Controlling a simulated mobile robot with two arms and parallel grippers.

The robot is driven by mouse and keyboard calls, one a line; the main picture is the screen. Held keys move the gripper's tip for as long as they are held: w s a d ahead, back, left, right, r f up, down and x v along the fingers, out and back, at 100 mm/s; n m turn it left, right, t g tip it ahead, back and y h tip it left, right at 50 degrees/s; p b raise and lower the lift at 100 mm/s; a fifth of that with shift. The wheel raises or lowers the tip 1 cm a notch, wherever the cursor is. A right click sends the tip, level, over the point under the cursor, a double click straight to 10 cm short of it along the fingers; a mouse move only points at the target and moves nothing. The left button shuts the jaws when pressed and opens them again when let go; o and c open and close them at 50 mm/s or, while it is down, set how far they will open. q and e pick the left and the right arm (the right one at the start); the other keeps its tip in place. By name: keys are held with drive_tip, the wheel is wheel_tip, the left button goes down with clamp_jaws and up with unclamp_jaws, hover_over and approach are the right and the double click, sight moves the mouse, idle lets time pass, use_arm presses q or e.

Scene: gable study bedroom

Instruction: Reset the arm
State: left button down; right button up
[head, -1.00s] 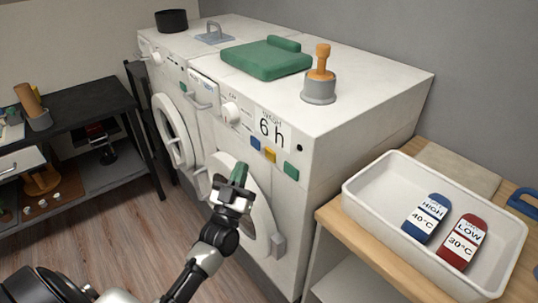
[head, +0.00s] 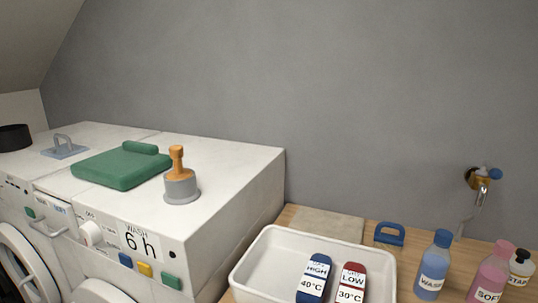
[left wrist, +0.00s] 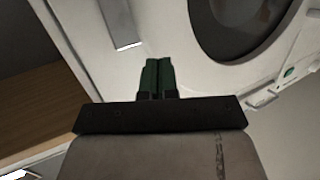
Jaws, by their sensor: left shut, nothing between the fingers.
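My left gripper (left wrist: 157,76) shows in the left wrist view, its two green fingers closed together with nothing between them. It is in front of the white washing machine (left wrist: 100,70), whose dark round door glass (left wrist: 240,25) is at the upper right. I cannot tell whether the fingers touch the machine. In the head view neither of my grippers shows. The head view has the machine (head: 235,170) at the left, with its wash panel (head: 140,240) facing forward.
On the machines stand a green folded cloth (head: 120,168), an orange-handled stamp-like object (head: 180,185) and a black pot (head: 14,137). A white tray (head: 250,265) with blue and red tags is on the wooden counter (head: 300,218). Bottles (head: 433,268) stand at the right.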

use_arm(q)
drive_tip(key=s+d+f+m+g+h, duration=0.15)
drive_tip(key=s+f+g, duration=0.25)
drive_tip(key=s+f, duration=0.55)
drive_tip(key=s+d+f+n+g+y, duration=0.15)
drive_tip(key=s+f+g, duration=0.25)
drive_tip(key=s+f, duration=0.55)
drive_tip(key=s+d+f+m+g, duration=0.1)
drive_tip(key=s+f+g, duration=0.2)
drive_tip(key=s, duration=0.7)
drive_tip(key=s+d+f+m+g, duration=0.1)
drive_tip(key=s+f+g, duration=0.3)
drive_tip(key=s+f, duration=0.3)
drive_tip(key=s, duration=0.3)
drive_tip(key=shift+s+d+f+h, duration=0.2)
drive_tip(key=shift+s+f+h, duration=0.1)
drive_tip(key=shift+s, duration=0.1)
